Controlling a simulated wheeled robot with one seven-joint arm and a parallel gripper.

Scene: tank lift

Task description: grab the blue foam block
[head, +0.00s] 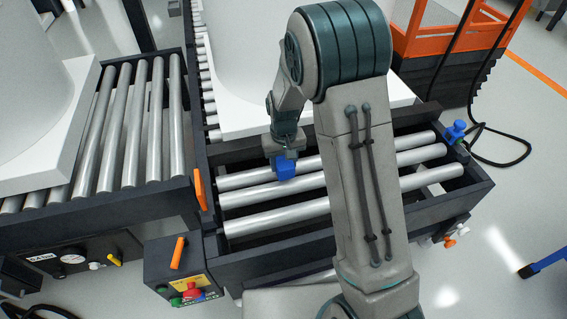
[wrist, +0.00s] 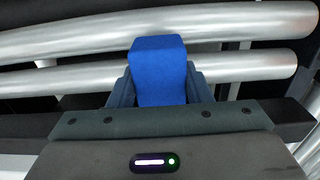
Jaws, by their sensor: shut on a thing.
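The blue foam block (wrist: 158,72) is between the two dark fingers of my gripper (wrist: 158,88) in the wrist view. The fingers are shut on its left and right sides, and its top face stays visible. In the head view the blue block (head: 285,167) shows below my gripper (head: 285,152), over the metal rollers of the middle conveyor. Whether the block touches a roller cannot be told.
Metal rollers (head: 290,207) lie in a dark conveyor frame (head: 280,257) under the block. A white platform (head: 240,122) with a large white tank stands behind. A control box (head: 180,268) with a red button is at the front left. An orange lift (head: 440,35) stands at the back right.

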